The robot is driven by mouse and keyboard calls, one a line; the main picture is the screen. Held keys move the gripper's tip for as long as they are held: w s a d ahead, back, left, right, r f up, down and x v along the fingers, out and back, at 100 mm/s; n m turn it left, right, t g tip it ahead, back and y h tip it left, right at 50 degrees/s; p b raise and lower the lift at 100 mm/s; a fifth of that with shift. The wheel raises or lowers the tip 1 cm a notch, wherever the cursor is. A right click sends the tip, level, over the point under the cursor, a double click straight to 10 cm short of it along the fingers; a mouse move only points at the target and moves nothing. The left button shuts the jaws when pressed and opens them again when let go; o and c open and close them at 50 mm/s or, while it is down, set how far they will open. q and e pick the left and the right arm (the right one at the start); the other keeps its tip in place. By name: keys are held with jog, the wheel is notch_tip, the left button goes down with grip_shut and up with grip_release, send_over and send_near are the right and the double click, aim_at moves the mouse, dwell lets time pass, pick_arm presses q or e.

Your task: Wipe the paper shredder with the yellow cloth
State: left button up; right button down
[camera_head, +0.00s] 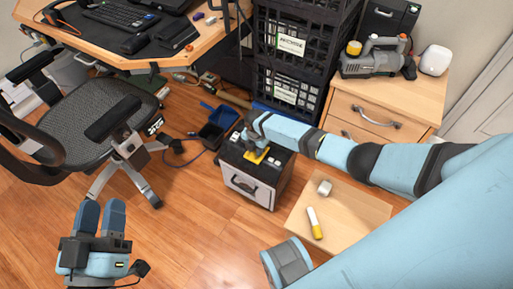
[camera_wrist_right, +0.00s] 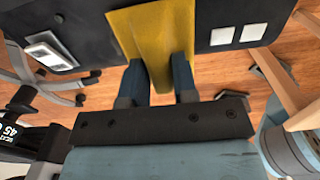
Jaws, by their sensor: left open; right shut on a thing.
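The paper shredder (camera_head: 262,179) is a dark box with a light grey front, standing on the wood floor in the middle of the head view. Its dark top (camera_wrist_right: 88,40) fills the upper part of the right wrist view. My right gripper (camera_head: 254,146) reaches over the shredder's top from the right. It is shut on the yellow cloth (camera_wrist_right: 152,38), which lies against the top; a bit of the cloth (camera_head: 256,156) shows in the head view. My left gripper (camera_head: 100,222) is open and empty above the floor at the lower left.
A low wooden table (camera_head: 350,215) with a small grey block and a yellow-white bottle stands right of the shredder. An office chair (camera_head: 95,120) is at left, black crates (camera_head: 290,85) and a drawer cabinet (camera_head: 400,105) behind. Floor at front centre is clear.

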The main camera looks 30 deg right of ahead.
jog(key=shift+w+d+f+b, duration=0.1)
jog(key=shift+w+d+b, duration=0.25)
jog(key=shift+d, duration=0.25)
jog(key=shift+w+d+f+b, duration=0.1)
jog(key=shift+w+d+b, duration=0.15)
jog(key=shift+w+d, duration=0.25)
jog(key=shift+w+d+r, duration=0.1)
jog(key=shift+d+r, duration=0.1)
jog(key=shift+d, duration=0.35)
jog(key=shift+a, duration=0.15)
jog(key=shift+s+a+r+p, duration=0.15)
jog(key=shift+s+a+p, duration=0.5)
jog(key=shift+a+p, duration=0.25)
jog(key=shift+s+a, duration=0.2)
jog(key=shift+a, duration=0.2)
jog(key=shift+s+a, duration=0.1)
jog(key=shift+a, duration=0.1)
